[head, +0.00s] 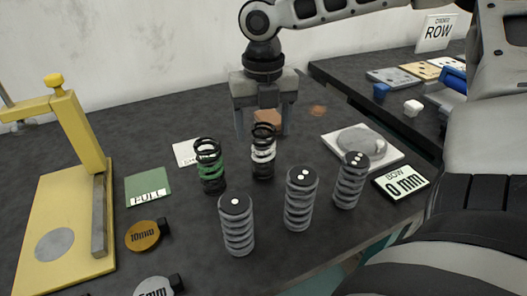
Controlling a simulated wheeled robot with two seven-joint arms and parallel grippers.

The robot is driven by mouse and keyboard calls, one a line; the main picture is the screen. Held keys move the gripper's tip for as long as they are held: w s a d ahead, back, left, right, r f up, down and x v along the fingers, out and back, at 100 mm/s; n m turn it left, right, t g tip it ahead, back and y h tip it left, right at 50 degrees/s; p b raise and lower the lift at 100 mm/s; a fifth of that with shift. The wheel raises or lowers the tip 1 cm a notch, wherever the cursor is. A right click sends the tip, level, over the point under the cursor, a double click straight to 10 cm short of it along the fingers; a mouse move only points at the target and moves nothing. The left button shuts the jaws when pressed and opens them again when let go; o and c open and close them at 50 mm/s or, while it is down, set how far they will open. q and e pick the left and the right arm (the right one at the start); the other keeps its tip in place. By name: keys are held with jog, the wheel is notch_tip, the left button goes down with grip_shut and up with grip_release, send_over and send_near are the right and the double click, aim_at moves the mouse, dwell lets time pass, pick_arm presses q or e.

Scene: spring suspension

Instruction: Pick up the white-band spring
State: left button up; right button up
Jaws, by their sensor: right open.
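The white-band spring (263,152) stands upright on the dark table, a black coil with white turns around its middle. My right gripper (262,132) points down at it from behind, with one finger to the left and one to the right of the spring in the picture. The fingers are apart and open. Whether the spring lies between them in depth or just in front of them, I cannot tell. A green-band spring (210,168) stands upright to its left. My left gripper is not in view.
Several grey capped springs (300,200) stand in front. A yellow press (85,150) is at left, with a green card (148,187) and brass disc (142,236) beside it. A white scale (372,166) and display (402,181) are at right. A brown block (267,117) is behind the gripper.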

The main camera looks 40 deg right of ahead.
aim_at(263, 147)
jog(key=f, duration=0.5)
jog(key=shift+s+a+f+b, duration=0.15)
jog(key=shift+s+b, duration=0.05)
jog(key=shift+b, duration=0.1)
jog(key=c, duration=1.2)
